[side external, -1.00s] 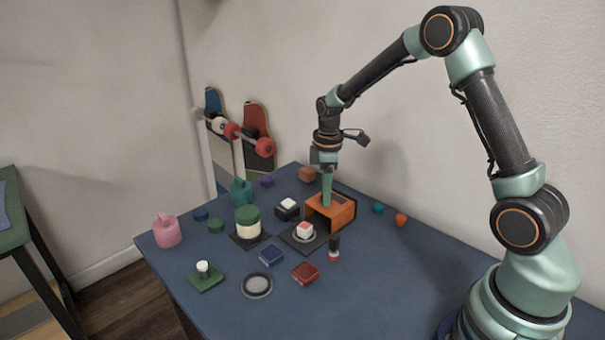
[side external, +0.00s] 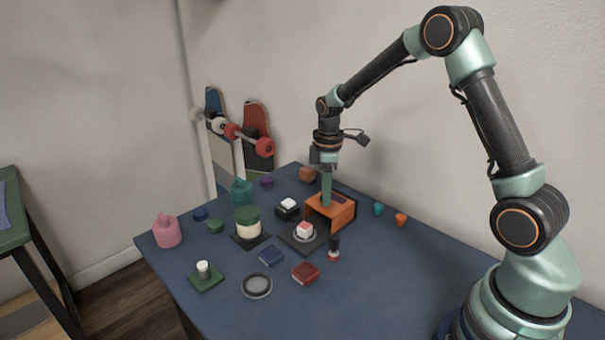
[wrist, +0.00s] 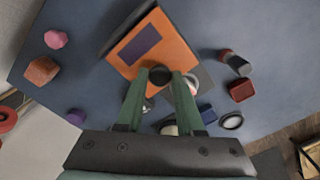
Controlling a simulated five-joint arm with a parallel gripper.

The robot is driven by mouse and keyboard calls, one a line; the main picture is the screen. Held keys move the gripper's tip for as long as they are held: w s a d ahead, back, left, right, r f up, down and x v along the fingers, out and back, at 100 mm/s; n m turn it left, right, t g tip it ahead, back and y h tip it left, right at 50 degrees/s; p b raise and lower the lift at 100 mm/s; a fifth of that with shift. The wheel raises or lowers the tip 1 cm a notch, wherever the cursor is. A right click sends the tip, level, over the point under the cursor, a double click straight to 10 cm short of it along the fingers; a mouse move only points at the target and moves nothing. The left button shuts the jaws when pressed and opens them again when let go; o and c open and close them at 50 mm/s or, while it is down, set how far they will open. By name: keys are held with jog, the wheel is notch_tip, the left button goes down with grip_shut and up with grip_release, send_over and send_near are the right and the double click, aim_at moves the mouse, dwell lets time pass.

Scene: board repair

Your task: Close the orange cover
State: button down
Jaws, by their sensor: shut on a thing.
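The orange cover (side external: 343,213) is a box-like hood with an open front and a dark panel on top. It stands at the back edge of a dark square plate (side external: 297,243). On the plate, in front of the opening, a white and red block (side external: 304,230) sits on a round base, outside the cover. My gripper (side external: 326,203) points down at the cover's top near its front edge. In the wrist view my gripper (wrist: 161,78) is shut on a round black knob (wrist: 160,75) by the edge of the orange cover (wrist: 172,46).
A cream jar with green lid (side external: 247,221) and a black block with white top (side external: 287,208) stand left of the cover. A black and red cylinder (side external: 334,249), a red block (side external: 305,272) and a blue block (side external: 271,256) lie in front. Small teal (side external: 378,208) and orange (side external: 400,219) pieces sit to the right.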

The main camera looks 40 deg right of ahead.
jog(key=shift+r, duration=0.1)
dwell(0.5)
jog(key=a, duration=0.9)
jog(key=shift+a, duration=0.4)
jog(key=c, duration=0.5)
grip_release()
notch_tip(320, 180, up, 12)
jog(key=shift+r, duration=0.1)
